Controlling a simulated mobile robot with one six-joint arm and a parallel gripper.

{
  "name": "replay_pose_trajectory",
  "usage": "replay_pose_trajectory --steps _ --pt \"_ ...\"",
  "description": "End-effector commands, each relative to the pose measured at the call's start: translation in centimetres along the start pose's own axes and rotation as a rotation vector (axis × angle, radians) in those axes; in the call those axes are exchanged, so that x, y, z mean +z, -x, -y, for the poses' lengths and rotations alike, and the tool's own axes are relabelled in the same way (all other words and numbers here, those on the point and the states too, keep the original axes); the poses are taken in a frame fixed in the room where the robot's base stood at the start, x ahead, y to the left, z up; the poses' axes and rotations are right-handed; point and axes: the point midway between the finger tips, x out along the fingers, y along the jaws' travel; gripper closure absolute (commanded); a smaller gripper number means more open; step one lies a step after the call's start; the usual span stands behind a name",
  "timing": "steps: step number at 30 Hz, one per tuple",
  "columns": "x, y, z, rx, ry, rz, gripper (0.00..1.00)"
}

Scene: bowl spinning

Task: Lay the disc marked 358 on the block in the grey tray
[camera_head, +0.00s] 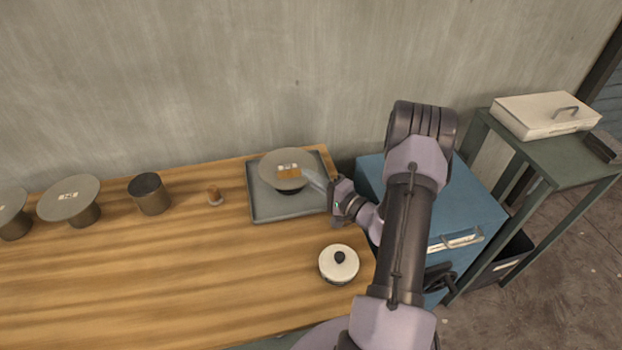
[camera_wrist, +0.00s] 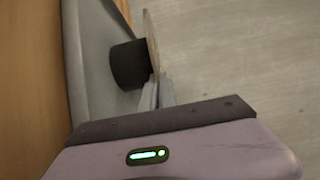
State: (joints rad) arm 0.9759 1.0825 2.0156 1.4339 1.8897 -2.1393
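A round grey-beige disc (camera_head: 280,160) with a white label and an orange patch lies roughly level over a dark block (camera_head: 289,190) in the grey tray (camera_head: 262,212). The label is too small to read. In the wrist view the disc (camera_wrist: 152,38) shows edge-on against the top of the dark cylindrical block (camera_wrist: 128,66), with no clear gap between them. My gripper (camera_head: 311,178) reaches in from the right at the disc's rim. Its fingers (camera_wrist: 158,86) are close together with the thin rim between their tips.
Left of the tray are a small orange-brown peg (camera_head: 214,195), a bare dark-topped block (camera_head: 151,193) and another labelled disc on a block (camera_head: 68,199). A further disc (camera_head: 10,205) is at the left edge. A white lidded pot (camera_head: 339,264) stands in front.

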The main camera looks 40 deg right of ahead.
Motion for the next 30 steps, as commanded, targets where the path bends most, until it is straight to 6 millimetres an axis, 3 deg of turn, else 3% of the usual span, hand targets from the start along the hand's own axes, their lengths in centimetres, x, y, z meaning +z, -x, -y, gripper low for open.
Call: replay_pose_trajectory --steps 11,12,15,23,28,30 --pt "0.3 0.2 -1.4 0.011 -0.009 0.002 1.0" --pt "0.3 0.2 -1.4 0.012 -0.01 0.002 0.9" --pt "0.4 0.2 -1.5 0.012 -0.011 0.002 0.76" --pt "0.4 0.2 -1.5 0.013 -0.013 0.002 0.76" --pt "0.4 0.2 0.1 0.013 -0.012 0.003 0.76" --pt "0.3 1.4 0.0 0.013 -0.014 0.0 0.76"
